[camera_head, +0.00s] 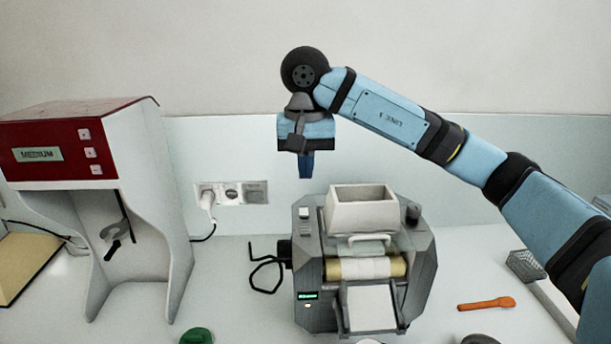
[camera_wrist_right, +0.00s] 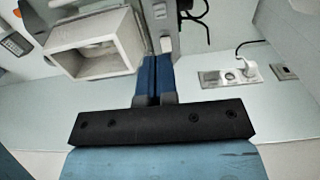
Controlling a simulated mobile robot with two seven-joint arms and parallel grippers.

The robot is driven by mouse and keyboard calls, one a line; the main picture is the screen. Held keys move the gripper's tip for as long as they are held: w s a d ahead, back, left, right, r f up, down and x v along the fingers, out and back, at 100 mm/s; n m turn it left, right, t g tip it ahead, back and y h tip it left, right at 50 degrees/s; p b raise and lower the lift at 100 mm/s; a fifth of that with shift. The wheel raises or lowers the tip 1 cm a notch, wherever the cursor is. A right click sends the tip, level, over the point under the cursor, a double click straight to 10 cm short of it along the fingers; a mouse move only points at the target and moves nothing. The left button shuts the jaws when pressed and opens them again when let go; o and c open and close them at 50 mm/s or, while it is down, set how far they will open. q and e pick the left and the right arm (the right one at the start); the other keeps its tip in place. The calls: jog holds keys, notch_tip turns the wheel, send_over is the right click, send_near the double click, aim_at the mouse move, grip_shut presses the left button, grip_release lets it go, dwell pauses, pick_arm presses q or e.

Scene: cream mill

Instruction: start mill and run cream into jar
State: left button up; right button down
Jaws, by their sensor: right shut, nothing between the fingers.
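The mill (camera_head: 420,262) is a dark grey machine with a white hopper (camera_head: 362,212) on top, pale rollers (camera_head: 366,268) and a tilted apron plate (camera_head: 371,307) at its front. A small green display (camera_head: 307,296) is lit on its front left. My right gripper (camera_head: 306,176) is shut and empty, pointing down above the left rear of the mill, close to a pale switch (camera_head: 304,212). In the right wrist view its blue fingers (camera_wrist_right: 154,75) are together, with the hopper (camera_wrist_right: 95,45) beside them. I cannot make out a jar clearly. My left gripper is not in view.
A red and white machine marked MEDIUM (camera_head: 62,150) stands at left. Wall sockets (camera_head: 232,193) hold a plug.

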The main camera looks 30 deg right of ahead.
aim_at(305, 230)
notch_tip(305, 230, down, 12)
jog(key=p, duration=0.2)
jog(key=shift+r+p, duration=0.1)
jog(key=shift+p, duration=0.25)
